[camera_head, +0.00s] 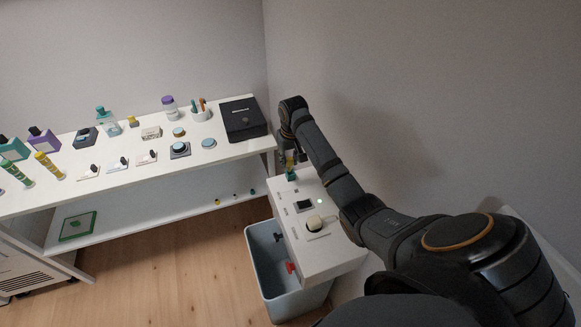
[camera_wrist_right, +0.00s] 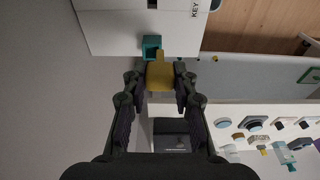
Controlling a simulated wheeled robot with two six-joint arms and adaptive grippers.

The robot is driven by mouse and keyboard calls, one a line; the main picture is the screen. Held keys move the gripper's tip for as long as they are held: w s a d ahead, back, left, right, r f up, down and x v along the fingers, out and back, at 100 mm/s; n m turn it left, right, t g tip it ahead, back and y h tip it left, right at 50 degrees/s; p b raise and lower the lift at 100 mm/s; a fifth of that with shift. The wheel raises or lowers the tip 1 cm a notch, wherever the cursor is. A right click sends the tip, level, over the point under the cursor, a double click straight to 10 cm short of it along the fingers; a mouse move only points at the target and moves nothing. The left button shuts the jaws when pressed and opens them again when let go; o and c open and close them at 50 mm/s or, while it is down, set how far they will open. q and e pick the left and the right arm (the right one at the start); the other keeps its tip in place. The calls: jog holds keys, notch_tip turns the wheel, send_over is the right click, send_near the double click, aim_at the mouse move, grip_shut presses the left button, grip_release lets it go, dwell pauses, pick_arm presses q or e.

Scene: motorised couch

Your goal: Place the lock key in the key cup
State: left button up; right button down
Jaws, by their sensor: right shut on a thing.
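My right gripper (camera_wrist_right: 160,88) is shut on the yellow lock key (camera_wrist_right: 160,76), held by its wide head. The key's narrow end points at the teal key cup (camera_wrist_right: 152,45) and overlaps its edge in the right wrist view. I cannot tell whether the narrow end is inside the cup. In the head view, the right gripper (camera_head: 287,152) is at the far end of the white panel, right above the cup (camera_head: 291,174), with a bit of yellow key between them. My left gripper is not in view.
The white panel (camera_head: 332,258) carries a cream knob (camera_head: 314,222) and a dark switch (camera_head: 304,205). A grey-blue bin (camera_head: 264,265) stands beside it. A white shelf (camera_head: 130,184) with bottles and small devices runs along the left, with a black box (camera_head: 244,120) at its end.

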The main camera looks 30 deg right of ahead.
aim_at(291, 160)
jog(key=shift+w+d+f, duration=0.35)
jog(key=shift+w+f, duration=0.05)
jog(key=shift+f, duration=0.2)
jog(key=shift+w+d+f, duration=0.3)
jog(key=shift+w+f, duration=0.1)
jog(key=shift+f, duration=0.15)
jog(key=shift+w+d+f, duration=0.15)
jog(key=shift+f, duration=0.15)
jog(key=shift+w+d+f, duration=0.1)
jog(key=shift+d+f, duration=0.05)
jog(key=shift+f, duration=0.1)
notch_tip(291, 160, down, 2)
jog(key=shift+f+p, duration=0.15)
jog(key=shift+p, duration=0.5)
jog(key=shift+f, duration=0.25)
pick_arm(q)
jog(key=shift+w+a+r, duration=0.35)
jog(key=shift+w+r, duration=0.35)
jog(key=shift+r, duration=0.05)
pick_arm(e)
jog(key=shift+f, duration=0.1)
jog(key=c, duration=1.1)
grip_release()
jog(key=shift+o, duration=0.2)
